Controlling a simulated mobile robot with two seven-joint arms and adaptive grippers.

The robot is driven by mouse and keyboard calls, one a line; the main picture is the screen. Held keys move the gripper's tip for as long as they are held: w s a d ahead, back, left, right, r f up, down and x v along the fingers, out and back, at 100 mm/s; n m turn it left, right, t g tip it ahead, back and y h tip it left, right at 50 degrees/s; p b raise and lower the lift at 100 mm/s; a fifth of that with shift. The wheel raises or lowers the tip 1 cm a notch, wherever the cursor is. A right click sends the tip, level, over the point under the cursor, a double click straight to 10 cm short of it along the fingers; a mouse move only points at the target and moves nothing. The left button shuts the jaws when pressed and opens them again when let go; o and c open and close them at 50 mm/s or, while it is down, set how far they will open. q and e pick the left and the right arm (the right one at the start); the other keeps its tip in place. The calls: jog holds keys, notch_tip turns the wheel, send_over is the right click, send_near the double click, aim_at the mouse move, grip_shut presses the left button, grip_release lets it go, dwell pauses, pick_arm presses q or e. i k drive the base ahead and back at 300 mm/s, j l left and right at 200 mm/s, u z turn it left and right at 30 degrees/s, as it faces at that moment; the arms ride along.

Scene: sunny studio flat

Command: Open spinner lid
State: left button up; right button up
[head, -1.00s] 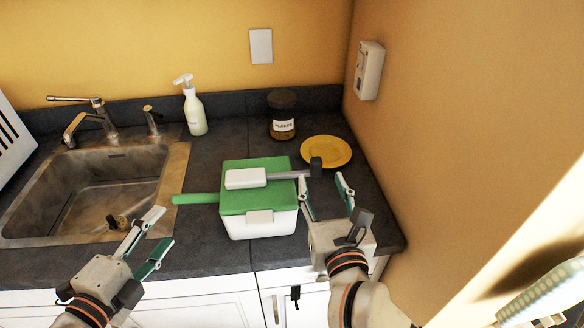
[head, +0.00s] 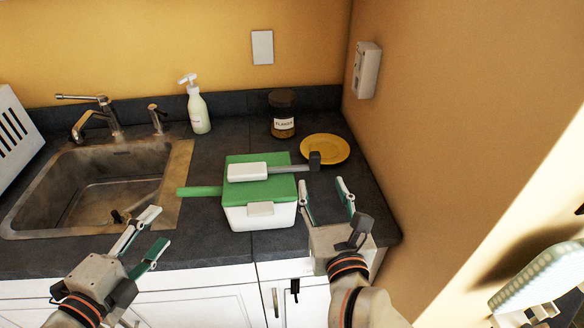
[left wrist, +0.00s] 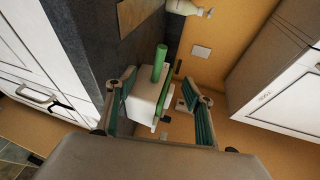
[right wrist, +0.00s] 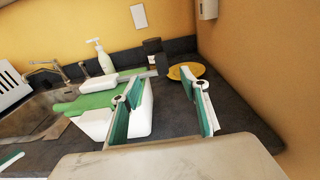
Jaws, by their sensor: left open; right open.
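The spinner is a white box (head: 240,219) with a green lid (head: 270,187) on the counter. The lid lies flat on it. A green handle (head: 200,191) sticks out to the left, and a white block with a grey, dark-ended crank (head: 290,169) lies on top. My left gripper (head: 152,232) is open and empty, in front of the sink and left of the box. My right gripper (head: 324,188) is open and empty, just right of the box, below the crank's end. The box also shows between the left fingers in the left wrist view (left wrist: 146,102), beyond them.
A sink (head: 90,190) lies at the left. A soap bottle (head: 197,108), a dark-lidded jar (head: 282,114) and a yellow plate (head: 325,149) stand behind the box. A wall (head: 440,120) bounds the right side.

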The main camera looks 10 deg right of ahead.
aim_at(247, 181)
jog(key=k, duration=0.85)
